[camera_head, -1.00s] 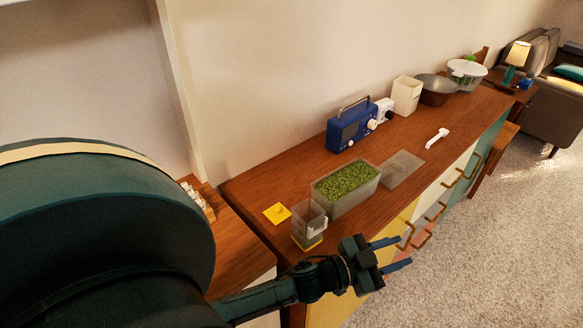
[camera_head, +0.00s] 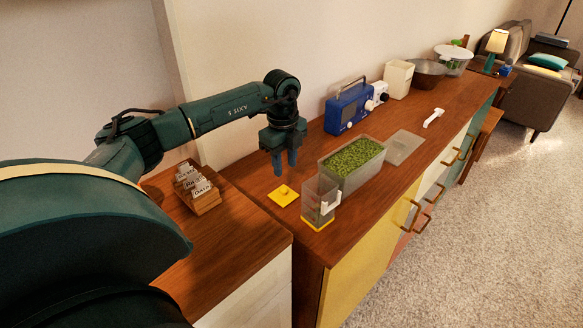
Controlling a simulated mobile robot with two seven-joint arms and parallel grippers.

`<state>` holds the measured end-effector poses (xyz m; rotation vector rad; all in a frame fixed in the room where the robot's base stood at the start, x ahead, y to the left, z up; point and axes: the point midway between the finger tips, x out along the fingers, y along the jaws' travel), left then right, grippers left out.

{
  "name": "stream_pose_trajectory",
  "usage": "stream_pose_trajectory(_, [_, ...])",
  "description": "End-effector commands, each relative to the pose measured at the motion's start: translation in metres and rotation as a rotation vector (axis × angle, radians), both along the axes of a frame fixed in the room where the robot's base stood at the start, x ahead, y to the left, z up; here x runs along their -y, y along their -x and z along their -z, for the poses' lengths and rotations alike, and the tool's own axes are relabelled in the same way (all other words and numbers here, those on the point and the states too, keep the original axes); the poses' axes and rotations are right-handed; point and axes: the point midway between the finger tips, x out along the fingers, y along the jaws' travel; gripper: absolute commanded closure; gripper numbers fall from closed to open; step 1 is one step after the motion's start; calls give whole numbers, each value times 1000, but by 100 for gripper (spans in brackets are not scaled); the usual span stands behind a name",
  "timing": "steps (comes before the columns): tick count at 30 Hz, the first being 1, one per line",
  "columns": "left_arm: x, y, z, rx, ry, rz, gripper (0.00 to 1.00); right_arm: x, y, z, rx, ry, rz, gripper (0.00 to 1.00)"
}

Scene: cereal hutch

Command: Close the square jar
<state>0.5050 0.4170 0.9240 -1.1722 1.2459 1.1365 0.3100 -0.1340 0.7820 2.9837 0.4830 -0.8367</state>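The square jar (camera_head: 311,207) is clear with a yellow base and stands upright near the front left corner of the wooden hutch top. Its top is uncovered. A white piece shows at its right side; I cannot tell if it is inside or attached. A flat yellow square lid (camera_head: 283,196) with a small knob lies on the wood just left of the jar. My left gripper (camera_head: 285,168) points down above and behind the lid, with its fingers apart and nothing between them. My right gripper is not in view.
A grey bin of green bits (camera_head: 340,184) stands just right of the jar, with a flat clear lid (camera_head: 403,147) beyond it. A blue radio (camera_head: 346,110) stands behind. A card holder (camera_head: 198,190) sits on the lower left cabinet. A white utensil (camera_head: 433,117) lies farther right.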

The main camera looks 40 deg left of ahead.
Motion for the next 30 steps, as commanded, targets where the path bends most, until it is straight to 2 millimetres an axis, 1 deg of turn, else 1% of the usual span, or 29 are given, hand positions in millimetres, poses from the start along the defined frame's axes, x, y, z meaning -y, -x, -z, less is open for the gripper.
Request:
stream_pose_trajectory(1, [-3, 5, 7, -9, -13, 4, 66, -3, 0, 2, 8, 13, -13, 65])
stream_pose_trajectory(4, [-5, 8, 10, -16, -21, 7, 66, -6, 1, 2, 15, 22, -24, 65])
stream_pose_trajectory(11, [-4, 8, 20, -17, -18, 9, 66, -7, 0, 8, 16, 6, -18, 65])
stream_pose_trajectory(21, [-3, 7, 46, -16, -16, 10, 66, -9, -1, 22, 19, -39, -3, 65])
stream_pose_trajectory(25, [-3, 7, 52, -15, -16, 11, 66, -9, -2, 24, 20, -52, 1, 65])
stream_pose_trajectory(30, [-3, 7, 54, -15, -16, 11, 66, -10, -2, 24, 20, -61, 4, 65])
